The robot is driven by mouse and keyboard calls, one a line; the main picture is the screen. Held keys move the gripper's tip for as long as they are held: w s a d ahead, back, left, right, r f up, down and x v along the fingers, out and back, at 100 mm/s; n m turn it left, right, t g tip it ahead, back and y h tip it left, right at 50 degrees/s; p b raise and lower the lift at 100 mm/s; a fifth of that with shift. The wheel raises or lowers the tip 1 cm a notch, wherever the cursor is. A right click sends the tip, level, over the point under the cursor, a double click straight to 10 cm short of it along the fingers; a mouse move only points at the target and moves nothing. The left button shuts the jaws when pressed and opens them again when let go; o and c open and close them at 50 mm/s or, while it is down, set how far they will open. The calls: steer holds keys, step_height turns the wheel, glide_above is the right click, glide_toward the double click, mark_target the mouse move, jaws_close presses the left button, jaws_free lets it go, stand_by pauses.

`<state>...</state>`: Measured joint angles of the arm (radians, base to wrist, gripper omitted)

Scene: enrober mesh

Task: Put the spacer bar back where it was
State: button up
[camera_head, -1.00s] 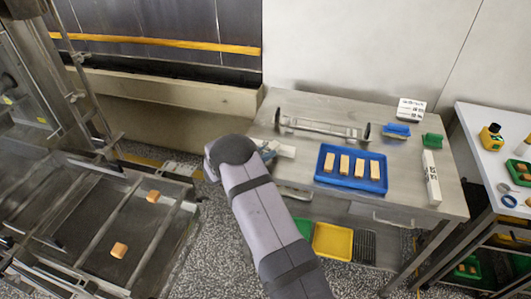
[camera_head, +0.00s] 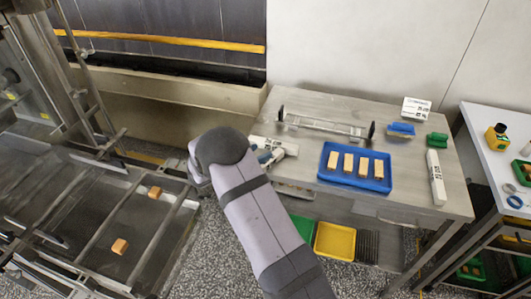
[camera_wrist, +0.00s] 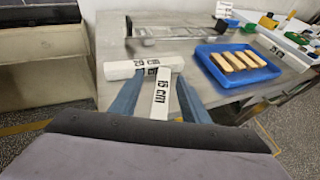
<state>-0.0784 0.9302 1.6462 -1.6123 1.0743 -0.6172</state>
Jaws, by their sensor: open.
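My gripper (camera_wrist: 158,98) is open at the front left of the steel table, with its two blue fingers apart. A white spacer bar marked "15 cm" (camera_wrist: 162,92) lies between the fingers, pointing away from me. I cannot tell whether a finger touches it. Another white bar (camera_wrist: 118,70) with black print lies crosswise just beyond its far end. In the head view, white bar surface (camera_head: 288,148) shows beside my gripper (camera_head: 268,156), partly hidden by my arm. A further white marked bar (camera_head: 437,178) lies near the table's right edge.
A blue tray (camera_head: 330,183) with several tan blocks is right of my gripper. A clear-sided rail fixture (camera_head: 325,126) stands behind. Blue and green items (camera_head: 436,139) and a white label block (camera_head: 416,107) are at the back right. The steel table (camera_head: 400,205) is bare near its front right.

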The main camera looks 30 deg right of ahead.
steer(key=shift+b+v, duration=0.55)
steer(key=shift+v, duration=2.25)
steer(key=shift+r, duration=0.1)
steer(key=s+a+m+g+y, duration=0.2)
steer(key=s+m+g+y, duration=0.35)
steer(key=s+m, duration=0.9)
steer(key=s+a+f+m+y, duration=0.1)
steer(key=s+a+m+y, duration=0.6)
steer(key=s+a, duration=0.4)
steer(key=shift+s+m, duration=0.55)
steer(key=shift+s, duration=1.55)
steer(key=shift+f, duration=0.1)
